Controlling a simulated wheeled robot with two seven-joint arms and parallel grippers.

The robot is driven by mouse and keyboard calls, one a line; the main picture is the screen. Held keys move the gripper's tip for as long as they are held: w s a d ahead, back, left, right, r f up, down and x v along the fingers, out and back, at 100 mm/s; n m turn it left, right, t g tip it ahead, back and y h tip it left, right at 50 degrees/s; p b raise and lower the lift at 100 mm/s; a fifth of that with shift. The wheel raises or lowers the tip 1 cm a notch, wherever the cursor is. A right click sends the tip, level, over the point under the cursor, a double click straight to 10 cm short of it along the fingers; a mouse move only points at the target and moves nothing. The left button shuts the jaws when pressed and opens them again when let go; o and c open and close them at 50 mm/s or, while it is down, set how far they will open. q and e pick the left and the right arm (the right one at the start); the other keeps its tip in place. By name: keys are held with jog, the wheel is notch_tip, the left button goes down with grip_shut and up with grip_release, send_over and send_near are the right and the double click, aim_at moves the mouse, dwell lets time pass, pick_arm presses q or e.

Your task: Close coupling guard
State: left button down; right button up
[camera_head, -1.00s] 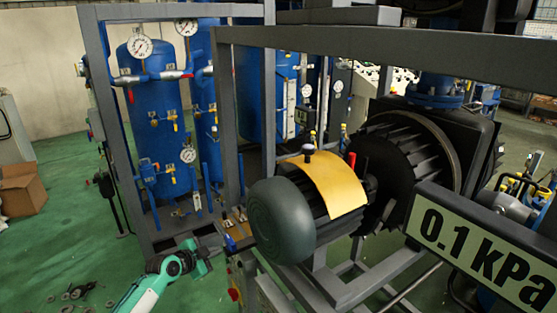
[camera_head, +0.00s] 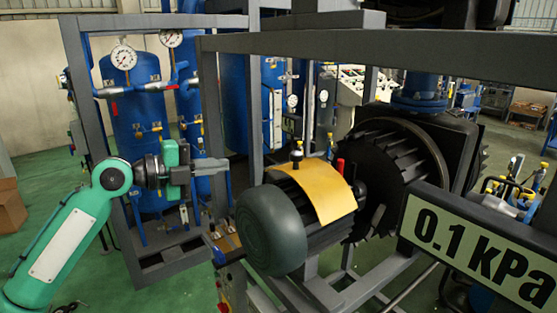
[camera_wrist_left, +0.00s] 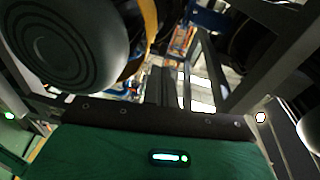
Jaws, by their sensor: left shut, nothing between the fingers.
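The yellow curved coupling guard (camera_head: 322,192) lies over the shaft between the dark green-grey motor (camera_head: 270,230) and the black finned pump housing (camera_head: 395,160). A black knob (camera_head: 296,156) stands at its far left edge. Whether the guard is fully seated cannot be told. My left gripper (camera_head: 222,167) is shut and empty, left of the motor and guard, apart from both, its fingers pointing right. In the left wrist view the motor's round end (camera_wrist_left: 68,40) fills the upper left, and the guard's yellow edge (camera_wrist_left: 149,22) shows beside it. My right gripper is not in view.
A grey frame bar (camera_head: 400,45) crosses above the motor, and a grey post (camera_head: 211,130) stands near my left gripper. A red-topped lever (camera_head: 340,166) rises behind the guard. A "0.1 kPa" sign (camera_head: 475,245) blocks the lower right. Blue tanks (camera_head: 140,120) stand behind.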

pick_arm(q)
jog(key=s+r+m, duration=0.1)
jog(key=s, duration=0.1)
jog(key=p, duration=0.8)
send_near(291, 155)
jog(key=shift+g, duration=0.4)
jog(key=x, duration=0.5)
jog(key=shift+w, duration=0.4)
jog(key=shift+p+x, duration=0.35)
jog(key=shift+x, duration=0.4)
jog(key=shift+f, duration=0.2)
